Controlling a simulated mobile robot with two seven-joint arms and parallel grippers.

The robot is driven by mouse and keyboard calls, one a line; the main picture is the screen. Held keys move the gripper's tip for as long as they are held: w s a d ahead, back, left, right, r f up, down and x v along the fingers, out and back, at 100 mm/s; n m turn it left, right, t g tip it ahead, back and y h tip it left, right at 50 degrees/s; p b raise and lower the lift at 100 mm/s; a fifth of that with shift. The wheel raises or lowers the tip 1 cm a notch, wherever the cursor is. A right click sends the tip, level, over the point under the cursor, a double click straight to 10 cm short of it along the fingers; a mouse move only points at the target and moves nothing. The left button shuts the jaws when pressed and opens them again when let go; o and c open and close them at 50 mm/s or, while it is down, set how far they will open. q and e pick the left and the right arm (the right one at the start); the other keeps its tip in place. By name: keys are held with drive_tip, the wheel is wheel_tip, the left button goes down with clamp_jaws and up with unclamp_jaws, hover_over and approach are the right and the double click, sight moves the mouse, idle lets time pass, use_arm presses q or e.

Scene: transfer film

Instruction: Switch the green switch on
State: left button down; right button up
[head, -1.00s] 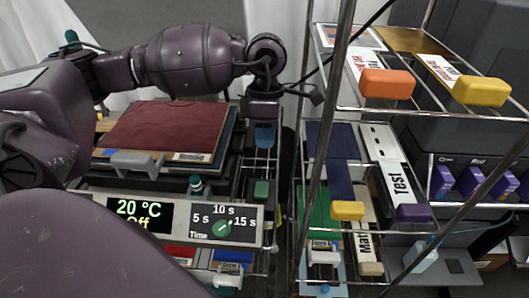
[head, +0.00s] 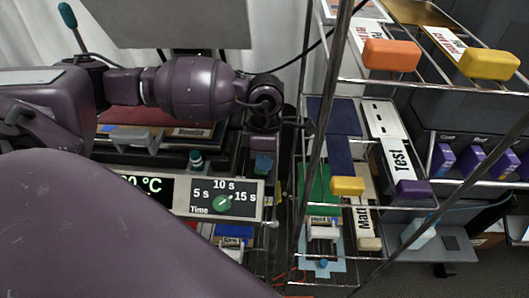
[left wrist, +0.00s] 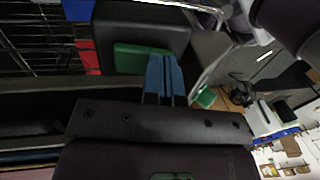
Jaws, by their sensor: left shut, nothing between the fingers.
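The green switch (left wrist: 135,58) shows in the left wrist view as a green block on a dark grey housing. In the head view I cannot make it out; my left gripper is over the area where it was seen. My left gripper (left wrist: 165,62) has blue fingertips close together, shut and empty. Its tips overlap the right end of the green switch in the wrist view; I cannot tell whether they touch it. In the head view the blue tips (head: 262,163) are just above the dial panel's right end. My right gripper is not in view.
The time dial panel (head: 220,199) and a partly hidden temperature display (head: 148,188) are on the machine front. A wire rack (head: 318,115) with coloured-handled trays stands close on the right. My purple arm covers the lower left of the head view.

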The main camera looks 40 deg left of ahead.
use_arm(q)
drive_tip(key=shift+s+d+f, duration=0.1)
drive_tip(key=shift+s+f, duration=0.1)
drive_tip(key=shift+f, duration=0.2)
drive_tip(key=shift+w, duration=0.2)
drive_tip(key=shift+w+a+r+b, duration=0.2)
drive_tip(key=shift+w+a+b, duration=0.05)
drive_tip(key=shift+a+b, duration=0.1)
drive_tip(key=shift+w+a, duration=0.15)
drive_tip(key=shift+w, duration=0.2)
drive_tip(key=shift+r, duration=0.1)
